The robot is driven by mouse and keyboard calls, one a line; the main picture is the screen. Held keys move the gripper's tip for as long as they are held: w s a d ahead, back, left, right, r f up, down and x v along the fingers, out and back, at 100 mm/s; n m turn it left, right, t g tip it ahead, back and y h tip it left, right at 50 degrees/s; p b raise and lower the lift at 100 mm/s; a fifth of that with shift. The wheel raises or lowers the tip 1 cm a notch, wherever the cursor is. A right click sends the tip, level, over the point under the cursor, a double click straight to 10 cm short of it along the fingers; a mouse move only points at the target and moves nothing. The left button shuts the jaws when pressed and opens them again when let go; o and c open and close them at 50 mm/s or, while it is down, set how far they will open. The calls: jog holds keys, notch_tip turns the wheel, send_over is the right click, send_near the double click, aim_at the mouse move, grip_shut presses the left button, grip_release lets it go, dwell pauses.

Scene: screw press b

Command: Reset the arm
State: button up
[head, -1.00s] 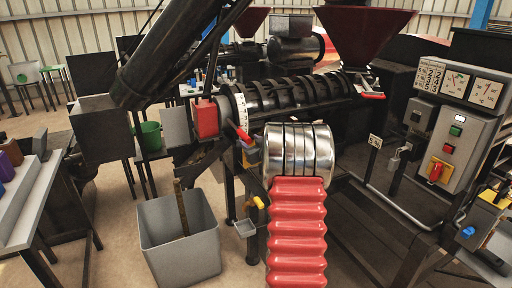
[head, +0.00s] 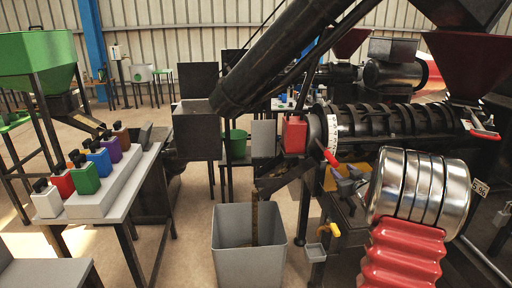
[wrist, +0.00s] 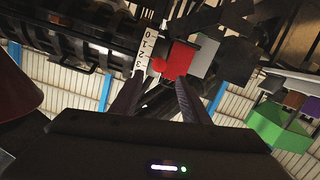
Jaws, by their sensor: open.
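My gripper (wrist: 156,92) shows in the wrist view as two dark fingers standing apart, with nothing between them. The wrist picture is upside down. Beyond the fingertips are a white number scale (wrist: 145,48), a small red knob (wrist: 158,65) and a red box (wrist: 179,58) on the press. I cannot tell whether the fingers touch any of these. In the head view the press barrel (head: 400,119) lies across the right, with the red box (head: 294,134), the scale (head: 333,130) and a red-tipped handle (head: 329,158) at its left end. I cannot make out the fingers clearly there.
A grey bin (head: 247,262) with a stick in it stands on the floor below the press. At left, a table (head: 127,205) carries several coloured blocks on a grey stepped rack, with a green hopper (head: 38,58) behind. A dark chute (head: 290,55) slants above. Some floor at left is clear.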

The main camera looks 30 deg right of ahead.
jog(key=s+d+f+m+g+h, duration=0.1)
jog(key=s+d+f+m+g, duration=0.1)
jog(key=s+f+g, duration=0.5)
jog(key=s+a+f+m+g, duration=0.1)
jog(key=s+a+f, duration=0.2)
jog(key=s+a, duration=0.1)
jog(key=s+a+r+n+y, duration=0.1)
jog(key=s+a+r, duration=0.3)
jog(key=a, duration=1.3)
jog(key=s+a+r+n+y, duration=0.2)
jog(key=s+a, duration=0.5)
jog(key=a, duration=0.9)
jog(key=s+a+r+n+g+y, duration=0.1)
jog(key=s+a+r+y, duration=0.3)
jog(key=a, duration=1.3)
notch_tip(320, 180, up, 2)
jog(key=shift+s+a+r+n, duration=0.15)
jog(key=shift+s+a+n, duration=0.2)
jog(key=shift+s+n, duration=0.4)
jog(key=shift+c, duration=0.4)
